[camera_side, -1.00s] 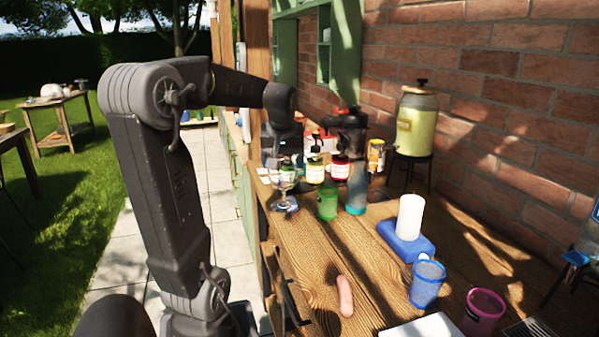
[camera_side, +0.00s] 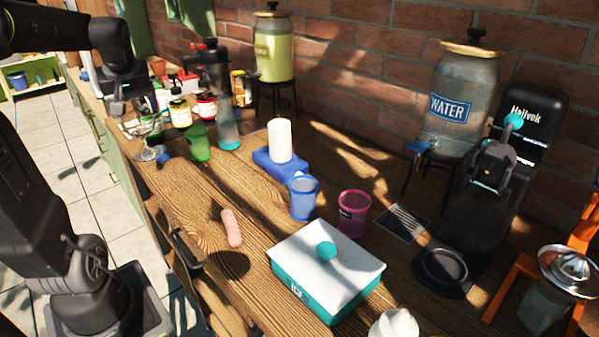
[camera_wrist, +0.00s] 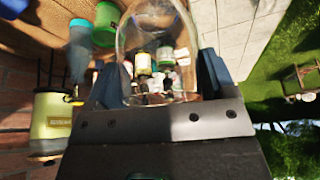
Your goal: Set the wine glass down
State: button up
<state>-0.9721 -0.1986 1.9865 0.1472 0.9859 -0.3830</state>
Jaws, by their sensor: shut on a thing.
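The wine glass is clear and empty-looking. In the side view the wine glass (camera_side: 147,127) is at the far left end of the wooden counter, near its edge, and looks roughly upright. Its foot is at or just above the wood; I cannot tell if it touches. My gripper (camera_side: 122,106) is at the glass, shut on it. In the wrist view the glass (camera_wrist: 158,35) fills the space between the two fingers of my gripper (camera_wrist: 165,80), and bottles show through it. The exact contact of the fingers is partly hidden.
A green cup (camera_side: 199,145) and a blue-based bottle (camera_side: 227,130) stand right of the glass. Jars (camera_side: 180,112) stand behind it. A candle (camera_side: 280,140), blue cup (camera_side: 303,198), pink cup (camera_side: 353,213), sausage (camera_side: 231,228) and ice box (camera_side: 325,272) lie nearer. Bare wood shows in front.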

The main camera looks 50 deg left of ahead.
notch_tip(320, 180, up, 5)
jog(key=w+d+r+m+t+h, duration=0.1)
jog(key=w+d+m, duration=0.25)
jog(key=w, duration=0.45)
jog(key=w+d+m+t, duration=0.1)
jog(key=w+d+m, duration=0.25)
jog(key=w, duration=0.45)
jog(key=w+d+m+t+h, duration=0.1)
jog(key=w+d+m+h, duration=0.2)
jog(key=w+d+m, duration=0.85)
jog(key=w+d+f+n, duration=0.2)
jog(key=w+d+f, duration=0.1)
jog(key=d+f, duration=0.4)
jog(key=w+d+f+n, duration=0.1)
jog(key=w+d+f, duration=0.3)
jog(key=d+f, duration=0.3)
jog(key=shift+d+f+n, duration=0.2)
jog(key=shift+f+n, duration=0.15)
jog(key=shift+f, duration=1.25)
jog(key=o, duration=1.2)
